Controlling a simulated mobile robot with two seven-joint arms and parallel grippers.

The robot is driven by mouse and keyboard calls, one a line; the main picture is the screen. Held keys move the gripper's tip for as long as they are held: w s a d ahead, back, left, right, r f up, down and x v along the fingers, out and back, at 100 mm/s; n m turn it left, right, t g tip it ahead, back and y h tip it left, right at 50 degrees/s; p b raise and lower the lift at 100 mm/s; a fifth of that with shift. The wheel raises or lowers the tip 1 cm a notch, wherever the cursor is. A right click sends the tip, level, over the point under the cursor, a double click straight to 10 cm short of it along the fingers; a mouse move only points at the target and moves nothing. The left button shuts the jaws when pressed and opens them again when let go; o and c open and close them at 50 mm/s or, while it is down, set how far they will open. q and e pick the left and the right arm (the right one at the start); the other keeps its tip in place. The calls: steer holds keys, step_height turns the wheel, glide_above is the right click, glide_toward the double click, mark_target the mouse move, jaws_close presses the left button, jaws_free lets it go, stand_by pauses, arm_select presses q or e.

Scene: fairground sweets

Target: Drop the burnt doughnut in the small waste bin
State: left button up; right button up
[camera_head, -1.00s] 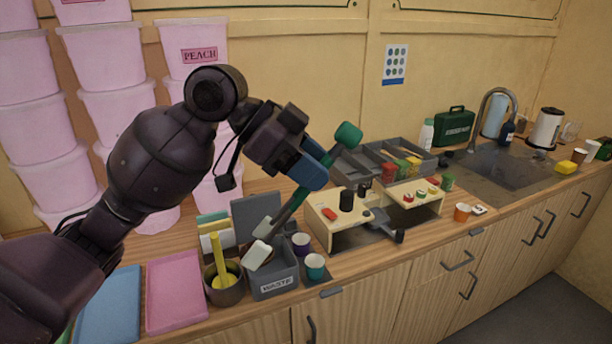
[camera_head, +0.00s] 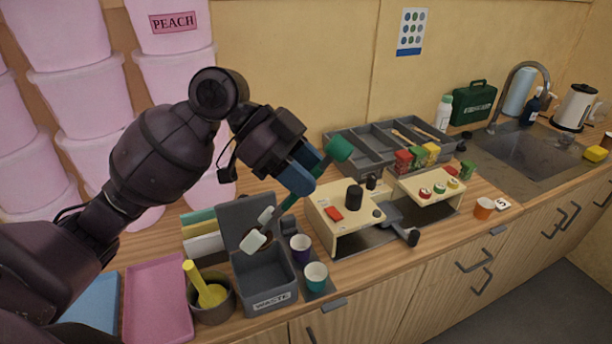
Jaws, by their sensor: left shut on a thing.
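The small waste bin (camera_head: 265,298) is a grey box marked WASTE at the front edge of the counter, its grey lid standing open behind. My left gripper (camera_head: 300,178) is shut on tongs with a green end (camera_head: 339,149), above and right of the bin. The tongs slant down to the left, and their two pale tips (camera_head: 253,241) are over the bin's back part. A small dark patch shows between the tips; I cannot tell if it is the burnt doughnut, which I cannot make out elsewhere. My right gripper is not in view.
A pot with a yellow tool (camera_head: 210,298) stands left of the bin. A purple cup (camera_head: 300,248) and a teal cup (camera_head: 316,276) stand close on its right. A cream stand with buttons (camera_head: 333,215) is further right. Pink tubs (camera_head: 88,95) are stacked at the back left.

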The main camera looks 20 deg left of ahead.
arm_select(q)
step_height(320, 180, down, 10)
steer(key=b, duration=0.4)
steer(key=shift+f, duration=0.25)
steer(key=o, duration=0.5)
steer(key=shift+s, duration=0.1)
steer(key=shift+c, duration=0.2)
steer(key=shift+o, duration=0.8)
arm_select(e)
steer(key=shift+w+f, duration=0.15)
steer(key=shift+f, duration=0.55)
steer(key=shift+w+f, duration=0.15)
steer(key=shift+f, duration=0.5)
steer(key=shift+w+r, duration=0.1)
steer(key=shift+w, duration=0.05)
